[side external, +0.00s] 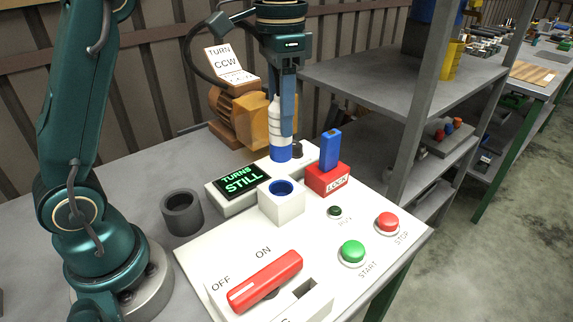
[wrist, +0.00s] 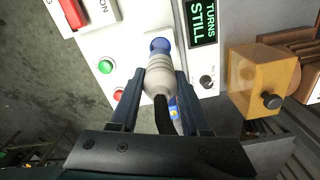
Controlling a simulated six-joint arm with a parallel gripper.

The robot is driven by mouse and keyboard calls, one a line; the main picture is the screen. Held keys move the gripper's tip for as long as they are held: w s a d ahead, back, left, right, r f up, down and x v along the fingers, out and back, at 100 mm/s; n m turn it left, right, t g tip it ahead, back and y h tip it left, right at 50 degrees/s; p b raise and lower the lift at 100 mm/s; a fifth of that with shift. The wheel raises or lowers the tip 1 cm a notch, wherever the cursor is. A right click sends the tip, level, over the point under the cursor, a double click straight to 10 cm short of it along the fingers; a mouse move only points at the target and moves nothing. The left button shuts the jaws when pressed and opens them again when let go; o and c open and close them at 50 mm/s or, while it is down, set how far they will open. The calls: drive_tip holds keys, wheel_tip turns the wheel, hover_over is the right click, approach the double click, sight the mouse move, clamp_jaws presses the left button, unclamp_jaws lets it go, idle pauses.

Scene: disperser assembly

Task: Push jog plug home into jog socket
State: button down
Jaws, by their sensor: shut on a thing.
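The jog plug (side external: 275,128), a ribbed white body with a blue lower end, hangs upright in my gripper (side external: 286,125). My gripper is shut around its body, with a finger on each side in the wrist view (wrist: 160,76). The jog socket (side external: 283,206) is a white block with a round blue-lined hole on top. In the side view the plug's blue end shows above the socket in the picture, apart from it, and the hole looks empty. In the wrist view the blue end (wrist: 160,45) points at the white panel; the socket is not clearly visible there.
A display (side external: 240,181) reading "TURNS STILL" lies left of the socket. A red LOCK block (side external: 327,181) with a blue upright piece stands to the right. A grey cup (side external: 182,213), red ON/OFF lever (side external: 265,281) and green START button (side external: 352,251) are around. An orange-guarded motor stands behind.

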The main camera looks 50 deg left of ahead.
sight(281, 138)
idle(0.3)
drive_tip(key=shift+f, duration=2.9)
drive_tip(key=shift+f, duration=2.05)
drive_tip(key=shift+c, duration=1.5)
unclamp_jaws()
drive_tip(key=shift+r, duration=2.6)
